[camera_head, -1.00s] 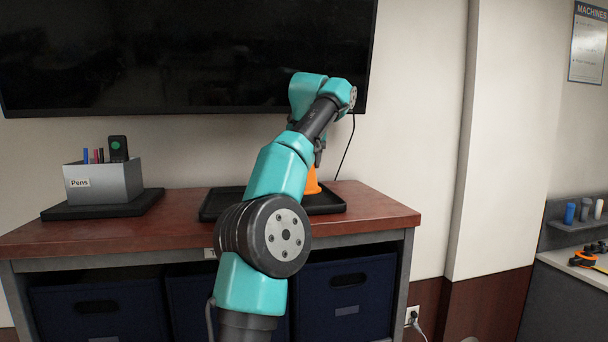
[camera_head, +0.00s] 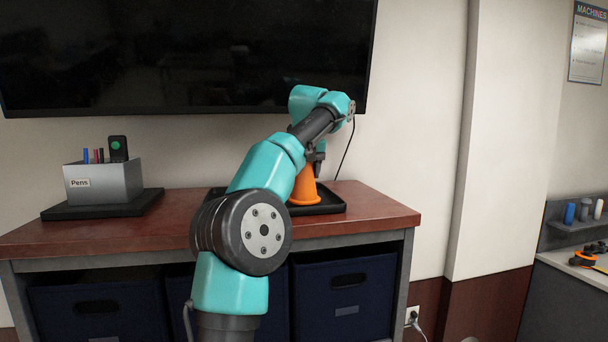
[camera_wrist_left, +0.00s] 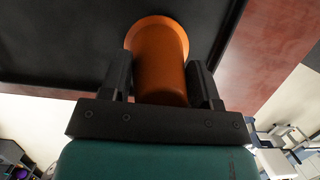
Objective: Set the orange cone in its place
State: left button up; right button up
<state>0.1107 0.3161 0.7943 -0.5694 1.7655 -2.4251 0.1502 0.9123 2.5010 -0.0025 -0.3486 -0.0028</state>
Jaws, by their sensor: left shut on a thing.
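The orange cone (camera_head: 304,187) stands upright at the black tray (camera_head: 330,203) on the wooden cabinet top. My left gripper (camera_head: 317,155) is at the cone's upper part, partly hidden behind my own arm. In the left wrist view the cone (camera_wrist_left: 160,65) lies between the two dark fingers of my left gripper (camera_wrist_left: 160,85), which are shut on it. The black tray surface (camera_wrist_left: 60,45) lies beyond it in that view. Whether the cone's base touches the tray I cannot tell. My right gripper is not in view.
A grey pen box (camera_head: 104,182) on a black base (camera_head: 140,203) stands at the left of the cabinet top (camera_head: 110,233). A dark screen (camera_head: 180,60) hangs on the wall behind. Dark blue bins (camera_head: 345,298) sit below. The cabinet top's right end is clear.

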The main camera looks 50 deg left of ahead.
pick_arm(q)
jog(key=shift+f, duration=0.35)
jog(key=o, duration=0.9)
jog(key=shift+f, duration=0.1)
